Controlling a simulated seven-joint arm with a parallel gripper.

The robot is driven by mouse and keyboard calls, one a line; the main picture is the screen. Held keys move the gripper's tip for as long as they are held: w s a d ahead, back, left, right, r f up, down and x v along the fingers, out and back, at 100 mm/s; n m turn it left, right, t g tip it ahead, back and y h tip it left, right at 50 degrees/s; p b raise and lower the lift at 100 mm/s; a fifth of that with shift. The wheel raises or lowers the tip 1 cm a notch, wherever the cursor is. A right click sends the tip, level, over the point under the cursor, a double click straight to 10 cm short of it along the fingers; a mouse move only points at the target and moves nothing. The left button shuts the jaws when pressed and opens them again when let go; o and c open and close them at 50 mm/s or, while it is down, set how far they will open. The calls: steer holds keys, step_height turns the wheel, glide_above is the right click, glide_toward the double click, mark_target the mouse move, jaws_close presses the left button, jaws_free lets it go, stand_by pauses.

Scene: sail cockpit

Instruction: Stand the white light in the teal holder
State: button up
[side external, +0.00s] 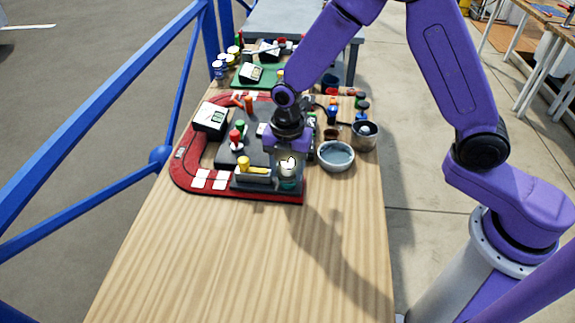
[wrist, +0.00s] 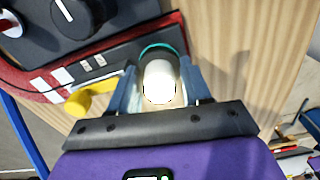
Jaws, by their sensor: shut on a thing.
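The white light (wrist: 158,84) is a rounded white piece held between the two fingers of my gripper (wrist: 159,76) in the wrist view. It shows in the side view as a small white shape (side external: 288,167), roughly upright. The teal holder (wrist: 163,47) shows as a teal rim just past the light. In the side view the teal holder (side external: 288,184) sits directly below the light, at the near right of the red-edged console. The fingers hide part of both. I cannot tell whether the light's lower end is inside the holder or just above it.
A yellow-topped lever (side external: 243,164) stands left of the gripper, with red and green knobs behind it. A grey bowl (side external: 336,155) and a metal cup (side external: 364,134) stand to the right. The near wooden tabletop (side external: 230,260) is clear.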

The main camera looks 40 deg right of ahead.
steer(key=shift+f, duration=0.2)
steer(key=shift+r, duration=0.85)
steer(key=shift+f, duration=0.85)
stand_by(3.5)
steer(key=o, duration=0.8)
steer(key=shift+c, duration=0.2)
steer(key=shift+r, duration=5.55)
